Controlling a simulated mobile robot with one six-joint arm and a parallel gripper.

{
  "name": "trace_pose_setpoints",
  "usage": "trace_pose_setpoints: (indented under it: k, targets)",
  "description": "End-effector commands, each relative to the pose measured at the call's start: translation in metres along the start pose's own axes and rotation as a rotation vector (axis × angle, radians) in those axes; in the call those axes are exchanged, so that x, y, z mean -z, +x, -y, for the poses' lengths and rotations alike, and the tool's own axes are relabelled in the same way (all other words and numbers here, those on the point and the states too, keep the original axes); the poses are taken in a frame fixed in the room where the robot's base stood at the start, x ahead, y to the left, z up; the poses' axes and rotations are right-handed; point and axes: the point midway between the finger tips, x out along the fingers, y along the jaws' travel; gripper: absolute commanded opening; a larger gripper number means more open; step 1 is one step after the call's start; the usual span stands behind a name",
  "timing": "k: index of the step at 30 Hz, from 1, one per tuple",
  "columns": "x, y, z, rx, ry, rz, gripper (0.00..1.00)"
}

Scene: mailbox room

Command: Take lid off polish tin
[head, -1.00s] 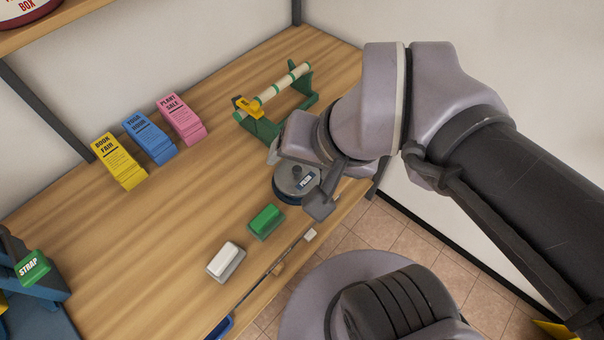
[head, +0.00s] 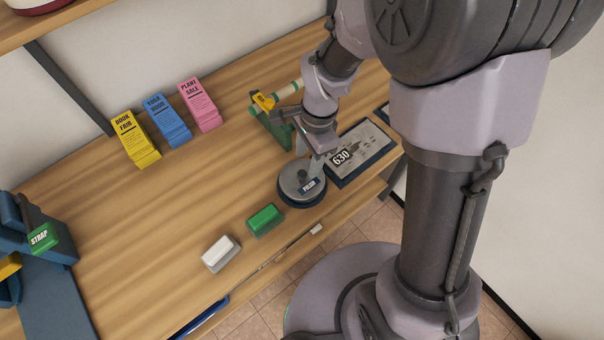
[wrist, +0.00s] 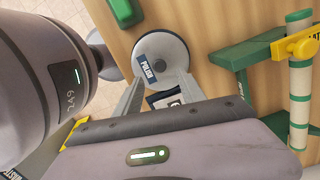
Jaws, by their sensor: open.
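The polish tin (head: 289,197) is a round, low tin with a dark blue base and a grey lid (head: 291,178) with a small knob, standing near the front edge of the wooden worktop. The lid is on the tin.
A framed 630 plate (head: 362,150) lies close right of the tin. A green stand with a roller (head: 272,122) is behind. A green block (head: 265,219) and a white block (head: 220,252) lie to the left front. Leaflet stacks (head: 165,120) stand at the back; mid-worktop is clear.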

Motion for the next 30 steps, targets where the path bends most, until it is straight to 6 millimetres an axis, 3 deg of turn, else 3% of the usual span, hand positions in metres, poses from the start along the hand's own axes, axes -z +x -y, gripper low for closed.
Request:
trace_pose_setpoints:
  k: [9,15,22,30]
  targets:
    - [-0.007,0.053,0.001,-0.002,0.0,0.001,0.47]
    - [-0.007,0.051,0.001,0.001,0.0,0.0,0.47]
    - [-0.007,0.051,0.001,0.001,0.0,0.0,0.02]
    - [-0.007,0.051,0.001,0.001,0.0,0.0,0.0]
